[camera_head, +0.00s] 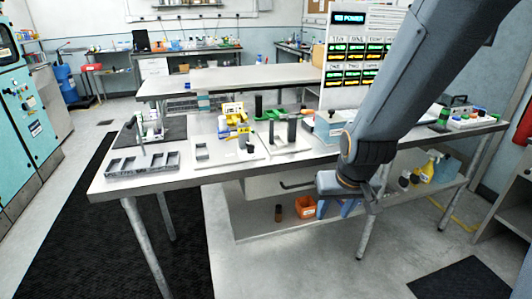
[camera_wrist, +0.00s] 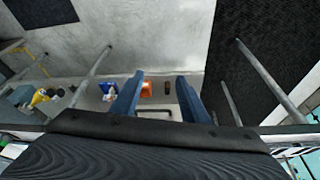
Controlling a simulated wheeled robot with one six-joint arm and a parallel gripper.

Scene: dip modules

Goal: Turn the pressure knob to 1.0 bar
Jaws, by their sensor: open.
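I cannot make out the pressure knob in either view. A white-and-blue box (camera_head: 330,127) stands on the workbench beside my arm, partly hidden by it; I cannot tell whether it carries the knob. My gripper (camera_head: 336,209) hangs in front of the workbench, below its top, pointing down and holding nothing. In the wrist view its two blue fingers (camera_wrist: 158,97) are spread apart, with the floor and lower shelf showing between them.
The workbench (camera_head: 225,174) holds a grey slotted tray (camera_head: 143,164), a yellow item (camera_head: 234,113) and dark upright posts (camera_head: 291,130). A display panel (camera_head: 348,60) stands behind. An orange bin (camera_head: 305,207) and a yellow bottle (camera_head: 428,168) are on the lower shelf.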

